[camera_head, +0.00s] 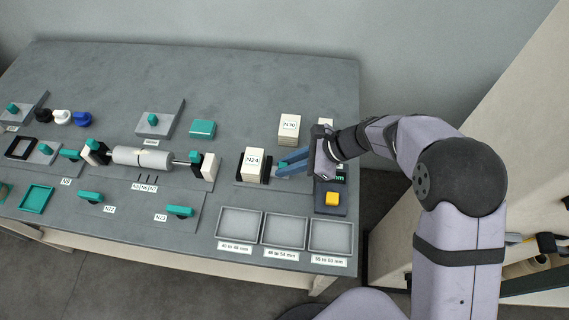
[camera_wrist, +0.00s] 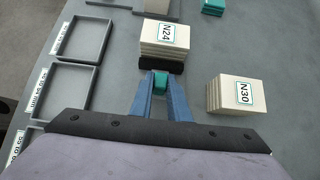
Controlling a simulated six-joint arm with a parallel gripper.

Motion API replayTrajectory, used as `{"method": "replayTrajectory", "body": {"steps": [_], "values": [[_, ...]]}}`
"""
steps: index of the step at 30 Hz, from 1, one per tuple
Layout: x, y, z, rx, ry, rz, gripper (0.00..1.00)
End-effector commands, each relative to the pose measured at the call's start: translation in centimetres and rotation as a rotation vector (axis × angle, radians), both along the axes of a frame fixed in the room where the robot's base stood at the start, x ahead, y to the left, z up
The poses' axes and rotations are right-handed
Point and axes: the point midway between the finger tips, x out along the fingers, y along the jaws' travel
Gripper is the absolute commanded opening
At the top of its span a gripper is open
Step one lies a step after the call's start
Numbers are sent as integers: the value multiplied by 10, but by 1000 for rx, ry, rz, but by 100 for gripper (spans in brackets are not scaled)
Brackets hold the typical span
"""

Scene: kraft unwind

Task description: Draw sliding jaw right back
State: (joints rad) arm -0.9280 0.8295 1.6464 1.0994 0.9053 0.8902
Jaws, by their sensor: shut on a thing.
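The sliding jaw (camera_wrist: 162,65) is a black bar with a teal knob (camera_wrist: 161,82) on its near side in the wrist view. My gripper (camera_wrist: 160,84) has its two blue fingers shut on that knob. A cream stack labelled N24 (camera_wrist: 163,37) stands directly beyond the jaw; I cannot tell whether they touch. In the head view my gripper (camera_head: 281,168) reaches in from the right, just right of the N24 stack (camera_head: 252,163). The knob is mostly hidden by my fingers there.
A second stack labelled N30 (camera_head: 289,127) stands behind my gripper. Three empty grey trays with size labels line the front edge, one being the middle tray (camera_head: 284,232). A dark unit with a yellow button (camera_head: 332,199) sits below my wrist. A teal block (camera_head: 202,128) lies further left.

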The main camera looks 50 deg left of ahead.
Motion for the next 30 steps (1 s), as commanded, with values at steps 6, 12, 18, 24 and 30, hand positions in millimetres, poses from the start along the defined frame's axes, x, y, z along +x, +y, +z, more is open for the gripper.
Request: {"method": "replayTrajectory", "body": {"steps": [6, 12, 18, 24, 30], "values": [[33, -31, 0, -2, -1, -6, 0], [42, -42, 0, -2, -2, -1, 0], [43, -43, -1, -3, -4, -2, 0], [42, -42, -1, -3, -3, -1, 34], [42, -42, 0, -1, -2, -1, 34]]}}
